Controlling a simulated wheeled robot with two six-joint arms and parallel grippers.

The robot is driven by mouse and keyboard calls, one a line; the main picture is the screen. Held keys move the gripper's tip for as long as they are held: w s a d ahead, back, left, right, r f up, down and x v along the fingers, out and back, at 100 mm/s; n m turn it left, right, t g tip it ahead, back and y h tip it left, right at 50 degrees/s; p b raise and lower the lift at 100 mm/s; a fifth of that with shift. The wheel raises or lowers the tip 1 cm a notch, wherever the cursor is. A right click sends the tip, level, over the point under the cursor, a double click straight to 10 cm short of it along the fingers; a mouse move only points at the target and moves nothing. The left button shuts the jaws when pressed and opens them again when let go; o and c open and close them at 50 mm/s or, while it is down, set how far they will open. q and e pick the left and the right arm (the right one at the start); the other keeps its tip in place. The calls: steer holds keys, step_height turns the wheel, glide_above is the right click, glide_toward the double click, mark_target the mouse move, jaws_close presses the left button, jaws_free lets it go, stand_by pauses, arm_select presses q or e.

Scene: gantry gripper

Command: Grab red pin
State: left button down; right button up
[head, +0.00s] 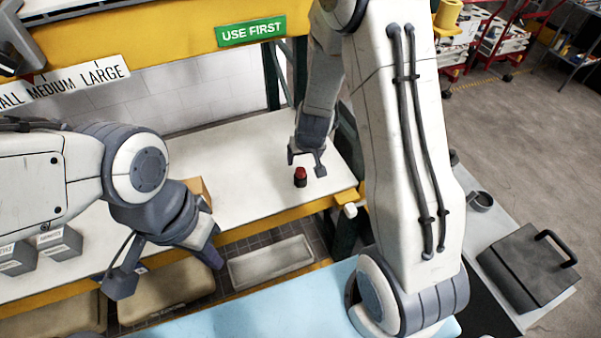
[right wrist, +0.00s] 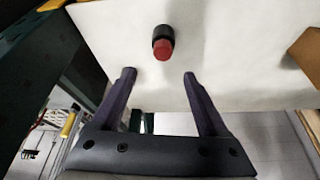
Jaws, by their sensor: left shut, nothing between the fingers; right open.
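The red pin (head: 300,176) stands on the white table near its right end, with a red top and a dark lower part. In the right wrist view the red pin (right wrist: 163,43) lies beyond the fingertips, roughly midway between them. My right gripper (head: 306,160) is open and empty, close to the pin in the head view; its spread fingers (right wrist: 160,75) also show in the right wrist view. The pin is not between the fingers. My left gripper (head: 165,275) is at the lower left, away from the pin, with nothing seen in it.
The white table (head: 240,160) is clear around the pin. A cardboard box (head: 197,190) sits on it to the left, partly behind my left arm, and also shows in the right wrist view (right wrist: 308,52). A green post (head: 345,225) stands at the table's right end.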

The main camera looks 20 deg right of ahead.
mark_target(301, 170)
steer(key=shift+b+x, duration=0.3)
steer(key=shift+x, duration=0.9)
steer(key=shift+s+a+x, duration=0.1)
steer(key=shift+s+x, duration=0.1)
steer(key=shift+x, duration=1.1)
steer(key=shift+s+a+x, duration=0.15)
steer(key=shift+x, duration=1.1)
steer(key=shift+f, duration=0.2)
jaws_close()
